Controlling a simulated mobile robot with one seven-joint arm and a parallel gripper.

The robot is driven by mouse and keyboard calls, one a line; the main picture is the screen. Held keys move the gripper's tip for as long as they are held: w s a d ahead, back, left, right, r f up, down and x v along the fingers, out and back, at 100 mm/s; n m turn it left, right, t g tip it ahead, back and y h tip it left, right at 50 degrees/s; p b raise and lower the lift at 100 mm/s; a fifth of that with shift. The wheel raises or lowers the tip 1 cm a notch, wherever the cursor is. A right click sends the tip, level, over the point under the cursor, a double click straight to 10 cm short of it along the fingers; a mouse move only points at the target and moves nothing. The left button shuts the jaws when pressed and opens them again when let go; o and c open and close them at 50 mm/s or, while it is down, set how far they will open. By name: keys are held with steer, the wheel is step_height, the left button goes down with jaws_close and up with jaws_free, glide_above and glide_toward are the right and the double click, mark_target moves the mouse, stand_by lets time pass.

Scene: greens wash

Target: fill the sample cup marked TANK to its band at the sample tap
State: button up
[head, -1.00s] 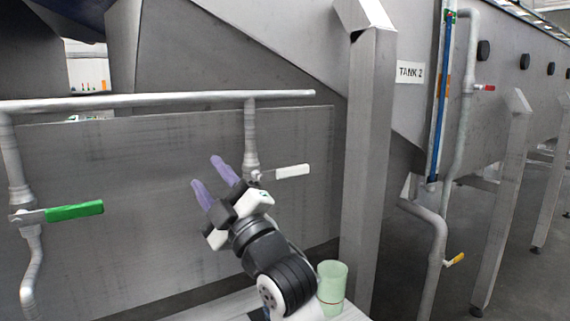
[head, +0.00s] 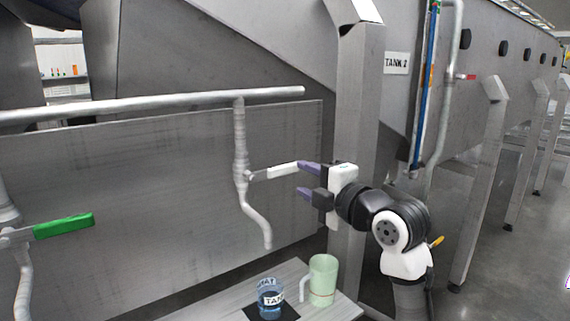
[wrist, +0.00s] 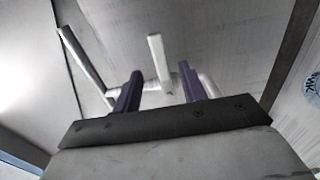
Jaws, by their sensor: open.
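The sample cup marked TANK (head: 270,301) is small, clear and bluish. It stands upright on a black mat (head: 288,311), apparently below the spout (head: 267,240) of the sample tap (head: 240,150). I cannot make out its band or fill level, and no stream shows. The tap's white lever (head: 275,172) points right, about level. My gripper (head: 304,180) is open and empty, at the lever's free end. In the wrist view, the lever (wrist: 157,58) shows between and beyond my two purple fingers (wrist: 160,92); I cannot tell whether they touch it.
A pale green jug (head: 324,279) stands right of the cup on the grey bench (head: 342,308). A green-handled valve (head: 62,225) is at the left. A steel post (head: 352,130) rises behind my gripper. A TANK 2 sign (head: 397,63) hangs on the tank wall.

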mark_target(287, 170)
steer(key=p+x, duration=0.2)
steer(key=x, duration=0.5)
steer(key=shift+w+a, duration=0.2)
steer(key=shift+w, duration=0.05)
steer(key=shift+c, duration=0.4)
jaws_close()
